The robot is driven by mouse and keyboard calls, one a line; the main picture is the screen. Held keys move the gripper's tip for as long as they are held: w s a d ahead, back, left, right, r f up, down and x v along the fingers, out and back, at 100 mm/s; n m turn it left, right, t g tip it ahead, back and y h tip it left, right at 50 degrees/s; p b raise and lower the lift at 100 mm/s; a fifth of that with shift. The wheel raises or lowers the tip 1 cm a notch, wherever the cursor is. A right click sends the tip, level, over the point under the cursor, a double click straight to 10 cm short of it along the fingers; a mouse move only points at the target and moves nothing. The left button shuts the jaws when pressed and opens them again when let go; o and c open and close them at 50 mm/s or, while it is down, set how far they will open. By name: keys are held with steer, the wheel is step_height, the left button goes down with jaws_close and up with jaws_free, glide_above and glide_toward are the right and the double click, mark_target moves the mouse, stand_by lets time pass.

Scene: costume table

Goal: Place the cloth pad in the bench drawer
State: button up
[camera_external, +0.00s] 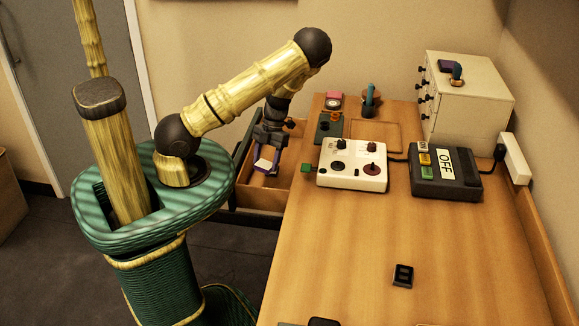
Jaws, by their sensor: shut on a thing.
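The bench drawer (268,198) is pulled out from the left side of the wooden table, and its inside shows. My gripper (265,157) points down over the drawer and is shut on the cloth pad (264,164), a small white piece with a purple edge. The pad is over or inside the drawer's opening. I cannot tell whether it touches the drawer floor. The gripper partly covers the pad and the back of the drawer.
On the table (345,245) stand a white control box (352,178) with knobs, a dark box marked OFF (446,184) and a cream drawer cabinet (470,105). A small dark switch (403,275) lies nearer the front. The table's front middle is mostly clear.

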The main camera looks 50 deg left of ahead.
mark_target(267, 174)
steer(key=shift+f, duration=0.15)
step_height(267, 174, down, 6)
stand_by(0.5)
steer(key=shift+f, duration=1.85)
steer(key=shift+f, duration=0.15)
steer(key=o, duration=1)
steer(key=shift+o, duration=0.2)
